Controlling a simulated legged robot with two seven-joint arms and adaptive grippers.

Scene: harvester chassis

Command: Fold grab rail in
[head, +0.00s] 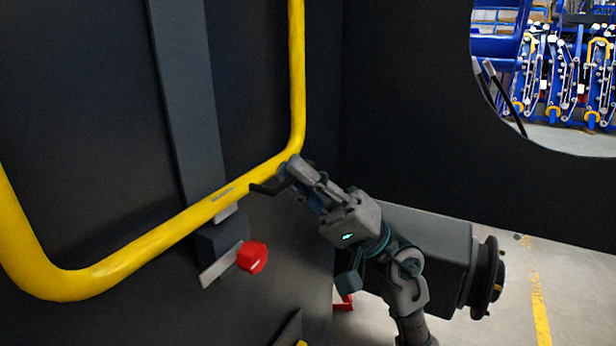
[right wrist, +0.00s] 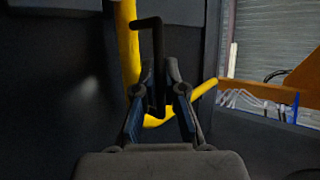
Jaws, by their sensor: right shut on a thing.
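The yellow grab rail (head: 160,238) is a bent tube on a dark panel. It runs along the bottom and up both sides in the head view, and part of it shows behind my fingers in the right wrist view (right wrist: 130,60). My right gripper (head: 287,178) is at the rail's lower right corner. In the right wrist view its fingers (right wrist: 160,85) are shut on a thin black bent handle (right wrist: 158,45), which stands in front of the rail. Whether the handle joins the rail is hidden. My left gripper is not in view.
A red knob (head: 252,257) on a grey bracket (head: 221,265) sits below the rail. A grey vertical strip (head: 185,90) runs behind it. A dark panel with a round opening is on the right. A black-and-grey wheel-like part (head: 487,278) stands beyond my right arm.

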